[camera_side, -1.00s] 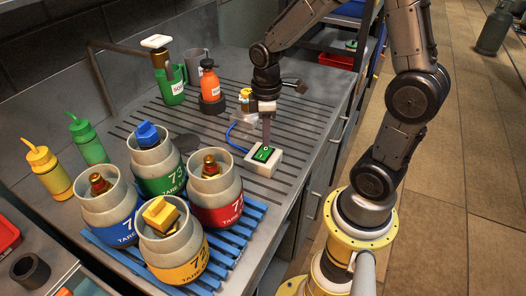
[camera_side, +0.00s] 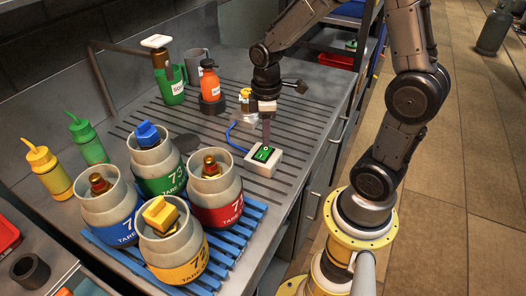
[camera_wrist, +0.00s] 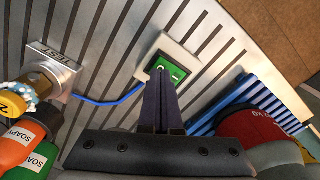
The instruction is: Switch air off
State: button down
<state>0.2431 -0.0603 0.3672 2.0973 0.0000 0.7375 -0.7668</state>
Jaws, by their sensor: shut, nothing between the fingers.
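The air switch is a white box (camera_side: 252,163) with a green rocker (camera_side: 263,153) on top. It stands on the slatted counter with a blue cable leading from its left side. My gripper (camera_side: 266,143) points down over it, with the closed fingertips at or just above the rocker; I cannot tell whether they touch. In the wrist view my closed fingers (camera_wrist: 160,88) overlap the green rocker (camera_wrist: 176,70) and hide part of it. The white box rim (camera_wrist: 184,47) shows around it. Nothing is held between the fingers.
Several grey cylinders (camera_side: 206,203) with coloured bands stand on a blue pallet (camera_side: 234,238) to the front left. A small yellow-topped fitting (camera_side: 246,101), an orange soap bottle (camera_side: 210,82) and a green jug (camera_side: 171,89) stand behind. The slatted counter (camera_side: 295,130) right of the switch is clear.

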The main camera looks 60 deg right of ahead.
aim_at(265, 149)
jog(key=shift+f, duration=0.9)
dwell(0.8)
jog(key=shift+r, duration=3.5)
jog(key=shift+a+r, duration=0.1)
jog(key=s+a+r+m+t, duration=0.5)
jog(key=s+r, duration=0.3)
jog(key=s, duration=0.3)
jog(key=shift+s+a+m+t, duration=0.3)
jog(key=shift+a+m, duration=0.2)
jog(key=shift+a, duration=0.35)
